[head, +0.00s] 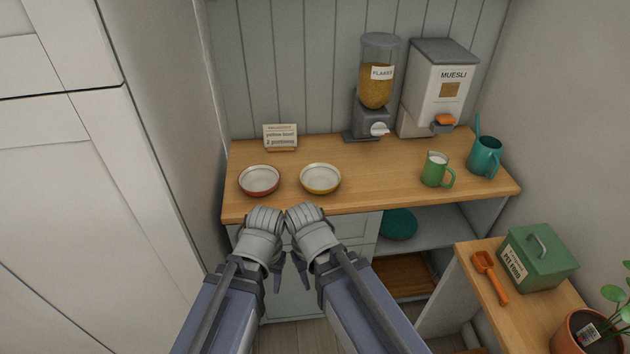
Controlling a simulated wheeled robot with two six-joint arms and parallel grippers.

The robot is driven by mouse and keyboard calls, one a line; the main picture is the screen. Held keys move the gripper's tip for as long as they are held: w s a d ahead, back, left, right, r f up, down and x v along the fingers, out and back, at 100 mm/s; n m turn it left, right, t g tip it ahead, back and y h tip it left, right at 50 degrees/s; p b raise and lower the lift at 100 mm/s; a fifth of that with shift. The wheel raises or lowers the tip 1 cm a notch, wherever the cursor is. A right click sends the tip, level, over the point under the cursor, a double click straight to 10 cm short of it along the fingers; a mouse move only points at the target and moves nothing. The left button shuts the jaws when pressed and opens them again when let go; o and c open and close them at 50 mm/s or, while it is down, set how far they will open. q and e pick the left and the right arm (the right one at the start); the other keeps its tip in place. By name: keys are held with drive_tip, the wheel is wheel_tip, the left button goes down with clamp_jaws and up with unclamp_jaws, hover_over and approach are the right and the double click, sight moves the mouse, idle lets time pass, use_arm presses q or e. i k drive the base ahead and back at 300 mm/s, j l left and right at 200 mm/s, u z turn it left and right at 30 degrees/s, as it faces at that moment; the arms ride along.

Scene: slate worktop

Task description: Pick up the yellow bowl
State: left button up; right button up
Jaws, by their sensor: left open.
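The yellow bowl (320,179) stands upright on the wooden worktop (380,180), near its front edge. It has a yellow outside and a pale inside, and looks empty. My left gripper (275,279) is open and empty, below and in front of the worktop edge, left of the bowl in the picture. My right gripper (303,272) is beside it, also in front of the edge and apart from the bowl. Its fingers are mostly hidden by my wrist and arm, so its opening cannot be told.
A red bowl (259,180) stands left of the yellow one, a small sign (281,137) behind. A green box (538,260) and orange scoop (489,276) lie lower right.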

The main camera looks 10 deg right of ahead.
sight(317, 178)
drive_tip(key=l+z, duration=0.2)
drive_tip(key=z, duration=0.15)
drive_tip(key=k+l+z, duration=0.1)
drive_tip(key=z, duration=0.25)
drive_tip(key=l+z, duration=0.35)
